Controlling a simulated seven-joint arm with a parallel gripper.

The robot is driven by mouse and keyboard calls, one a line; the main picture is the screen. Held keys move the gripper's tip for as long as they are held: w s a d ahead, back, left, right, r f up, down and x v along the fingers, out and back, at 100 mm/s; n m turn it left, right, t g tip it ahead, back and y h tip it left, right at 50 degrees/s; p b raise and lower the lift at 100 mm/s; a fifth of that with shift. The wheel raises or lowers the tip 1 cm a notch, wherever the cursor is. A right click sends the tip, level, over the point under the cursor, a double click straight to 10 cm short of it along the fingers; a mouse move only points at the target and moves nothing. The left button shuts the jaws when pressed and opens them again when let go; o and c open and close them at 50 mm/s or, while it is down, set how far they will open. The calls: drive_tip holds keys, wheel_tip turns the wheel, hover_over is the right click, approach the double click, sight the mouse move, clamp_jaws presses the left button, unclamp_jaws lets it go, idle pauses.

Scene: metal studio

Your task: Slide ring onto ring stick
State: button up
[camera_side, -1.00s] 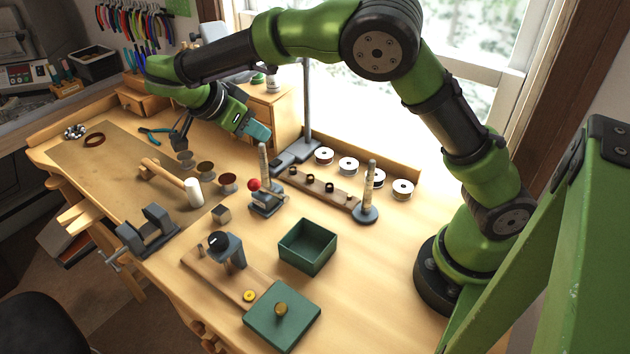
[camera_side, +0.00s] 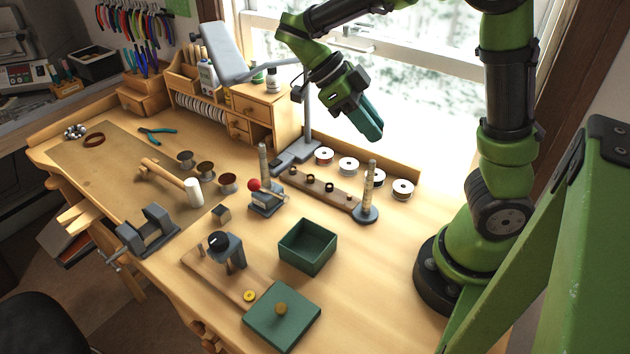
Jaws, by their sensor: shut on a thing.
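My gripper (camera_side: 371,133) hangs in the air at the upper middle, its fingers pointing down and to the right. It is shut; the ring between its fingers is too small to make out. I see a gap between fingertips and stick top; depth is hard to judge.
The wooden strip (camera_side: 318,188) carries small dark pieces. Several white spools (camera_side: 348,166) lie behind it. A lamp post (camera_side: 307,100) rises to its left. A green open box (camera_side: 307,246) is in front. The bench at the right front is clear.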

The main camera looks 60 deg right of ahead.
drive_tip(key=shift+f, duration=2.15)
drive_tip(key=shift+f, duration=1.65)
drive_tip(key=o, duration=0.9)
drive_tip(key=shift+o, duration=0.2)
drive_tip(key=shift+w+r, duration=0.1)
drive_tip(key=shift+w, duration=0.05)
drive_tip(key=v, duration=1.6)
drive_tip(key=shift+w+r, duration=0.15)
drive_tip(key=shift+r, duration=0.1)
drive_tip(key=shift+a, duration=0.1)
